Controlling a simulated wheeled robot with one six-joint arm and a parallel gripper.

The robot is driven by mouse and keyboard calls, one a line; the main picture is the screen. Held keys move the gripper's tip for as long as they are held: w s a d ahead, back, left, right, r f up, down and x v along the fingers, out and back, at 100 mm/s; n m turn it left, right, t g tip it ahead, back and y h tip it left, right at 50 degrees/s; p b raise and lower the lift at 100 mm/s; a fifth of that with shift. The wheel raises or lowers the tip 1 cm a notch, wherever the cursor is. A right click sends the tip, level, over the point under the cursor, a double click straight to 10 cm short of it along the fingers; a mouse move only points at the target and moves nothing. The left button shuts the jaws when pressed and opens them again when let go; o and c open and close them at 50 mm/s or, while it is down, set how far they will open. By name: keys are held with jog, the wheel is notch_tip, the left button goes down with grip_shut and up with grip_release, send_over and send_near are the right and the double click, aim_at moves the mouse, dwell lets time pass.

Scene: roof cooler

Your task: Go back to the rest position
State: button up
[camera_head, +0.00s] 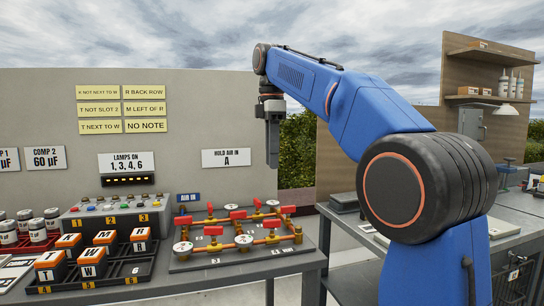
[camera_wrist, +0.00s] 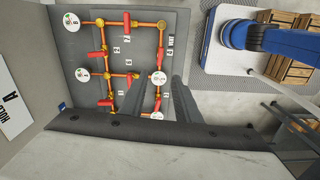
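My gripper (camera_head: 272,150) hangs fingers down at the end of my raised blue arm, in front of the grey wall and above the back right of the valve board (camera_head: 240,262). It touches nothing and nothing shows in its grasp. The valve board also shows in the wrist view (camera_wrist: 125,55), with brass pipes, red handles and round white gauges.
Left of the board are a numbered control box (camera_head: 115,212), a black tray (camera_head: 120,275) of lettered blocks and several cans (camera_head: 38,230). Notes and signs (camera_head: 226,158) cover the wall (camera_head: 200,110). At right are a shelf unit (camera_head: 490,100) and another bench (camera_head: 345,225).

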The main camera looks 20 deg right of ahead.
jog(key=s+d+f+m+t, duration=0.2)
jog(key=s+f+m, duration=0.6)
jog(key=s+f, duration=0.8)
jog(key=s+d+f+m+t, duration=0.2)
jog(key=s+d+f+m, duration=0.3)
jog(key=s+f+m, duration=0.4)
jog(key=s+f, duration=0.7)
jog(key=f, duration=0.5)
jog(key=shift+s+f+t, duration=0.15)
jog(key=shift+t, duration=0.25)
